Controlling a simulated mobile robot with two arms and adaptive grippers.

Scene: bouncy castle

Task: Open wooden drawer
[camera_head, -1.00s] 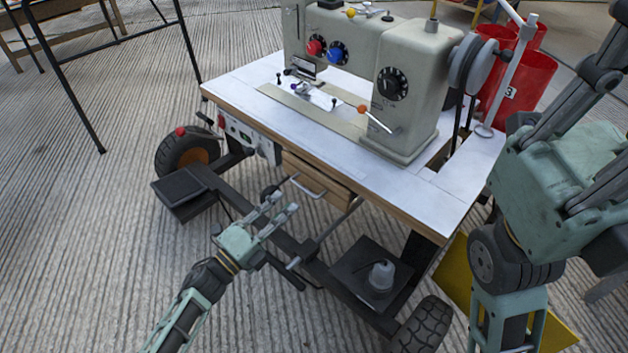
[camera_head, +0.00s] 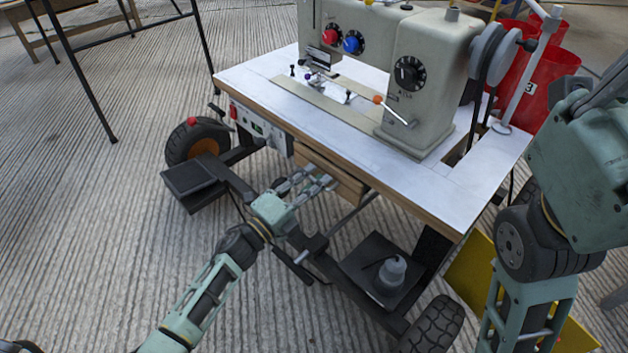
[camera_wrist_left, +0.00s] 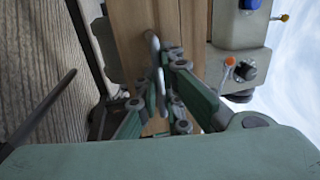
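The wooden drawer (camera_head: 345,186) sits under the front edge of the white sewing table and looks shut. In the left wrist view its wooden front (camera_wrist_left: 185,30) carries a pale metal bar handle (camera_wrist_left: 154,55). My left gripper (camera_head: 308,184) is at the drawer front, with its fingers spread apart. In the left wrist view the handle lies between the fingers (camera_wrist_left: 158,85), which look open around it; whether either finger touches it I cannot tell. In the head view the fingers largely hide the handle. My right arm shows at the right, but its gripper is out of view.
A sewing machine (camera_head: 430,80) stands on the white tabletop (camera_head: 440,190). A control panel (camera_head: 255,128) is left of the drawer. Red bins (camera_head: 545,75) stand behind.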

